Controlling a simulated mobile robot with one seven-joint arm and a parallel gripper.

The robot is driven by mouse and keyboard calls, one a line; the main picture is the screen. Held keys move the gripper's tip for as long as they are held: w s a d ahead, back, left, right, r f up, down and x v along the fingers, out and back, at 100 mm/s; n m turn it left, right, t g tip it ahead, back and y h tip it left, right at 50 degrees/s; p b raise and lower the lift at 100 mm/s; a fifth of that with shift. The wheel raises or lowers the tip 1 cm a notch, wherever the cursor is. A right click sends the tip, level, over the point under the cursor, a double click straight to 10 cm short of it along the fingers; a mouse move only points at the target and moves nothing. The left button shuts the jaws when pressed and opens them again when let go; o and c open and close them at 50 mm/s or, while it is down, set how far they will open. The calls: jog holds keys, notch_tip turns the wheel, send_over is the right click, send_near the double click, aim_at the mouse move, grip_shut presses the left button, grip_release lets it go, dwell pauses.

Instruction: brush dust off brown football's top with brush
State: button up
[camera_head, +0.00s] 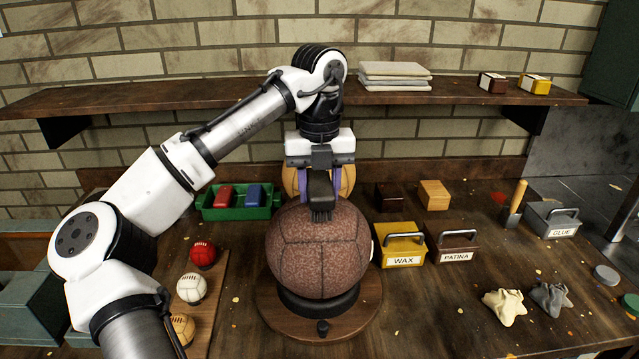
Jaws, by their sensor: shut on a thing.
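The brown football (322,248) is a large pebbled leather ball resting in a black ring on a round wooden stand (357,322) in the middle of the bench. My gripper (319,183) points down above the ball's top and is shut on a dark brush (321,205). The brush's lower end is at the ball's top; it appears to touch, but I cannot tell for sure. The gripper hides most of the brush's upper part. No dust can be clearly made out on the ball.
A tan ball (347,180) stands behind the gripper. Left are a green tray (237,211) and small balls (192,288). Right are the yellow wax box (402,246), brown patina box (453,244), glue box (552,220) and cloths (505,306). A shelf (430,92) runs behind my arm.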

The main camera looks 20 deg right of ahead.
jog(key=w, duration=0.1)
jog(key=p, duration=0.1)
jog(key=w+p, duration=0.1)
jog(key=shift+w+d+r, duration=0.25)
jog(key=shift+w, duration=0.1)
jog(key=shift+w+d+f+p, duration=0.1)
jog(key=shift+w+f+p, duration=0.15)
jog(key=shift+w+p, duration=0.3)
jog(key=shift+s+f, duration=0.15)
jog(key=shift+s, duration=0.3)
jog(key=shift+s+a, duration=0.25)
jog(key=shift+s, duration=0.75)
jog(key=shift+s+a, duration=0.2)
jog(key=shift+s, duration=0.8)
jog(key=shift+w+d, duration=0.2)
jog(key=shift+w, duration=1.05)
jog(key=shift+w+d, duration=0.2)
jog(key=shift+w, duration=1.05)
jog(key=shift+s+a, duration=0.2)
jog(key=shift+s, duration=1.05)
jog(key=shift+s+a, duration=0.2)
jog(key=shift+s, duration=1)
jog(key=shift+w+d, duration=0.2)
jog(key=shift+w, duration=1.05)
jog(key=shift+w+d, duration=0.2)
jog(key=shift+w, duration=1)
jog(key=shift+s+a, duration=0.2)
jog(key=shift+s, duration=1.05)
